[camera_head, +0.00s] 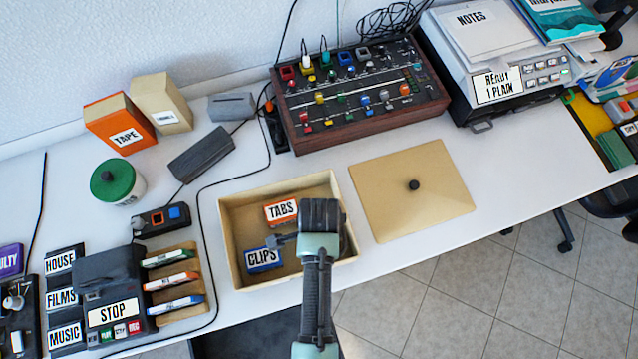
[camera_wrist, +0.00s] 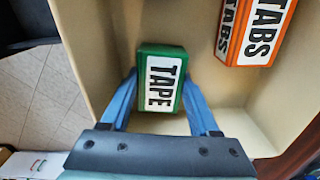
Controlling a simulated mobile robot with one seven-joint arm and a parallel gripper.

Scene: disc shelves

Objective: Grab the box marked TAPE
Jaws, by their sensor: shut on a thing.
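A small green box with a white label marked TAPE (camera_wrist: 159,90) sits between the two blue fingers of my gripper (camera_wrist: 160,78) in the wrist view. The fingers are shut on its sides. It is over or in the open beige tray (camera_head: 232,222); I cannot tell if it touches the floor of the tray. In the head view my gripper (camera_head: 318,222) is over the tray's right part and hides the green box. An orange TABS box (camera_head: 281,211) and a blue CLIPS box (camera_head: 263,259) lie in the tray, left of my gripper.
A larger orange box also marked TAPE (camera_head: 121,128) stands at the back left of the desk. A beige lid (camera_head: 412,190) lies right of the tray. A knobbed console (camera_head: 358,95) stands behind, and a black cable runs left of the tray.

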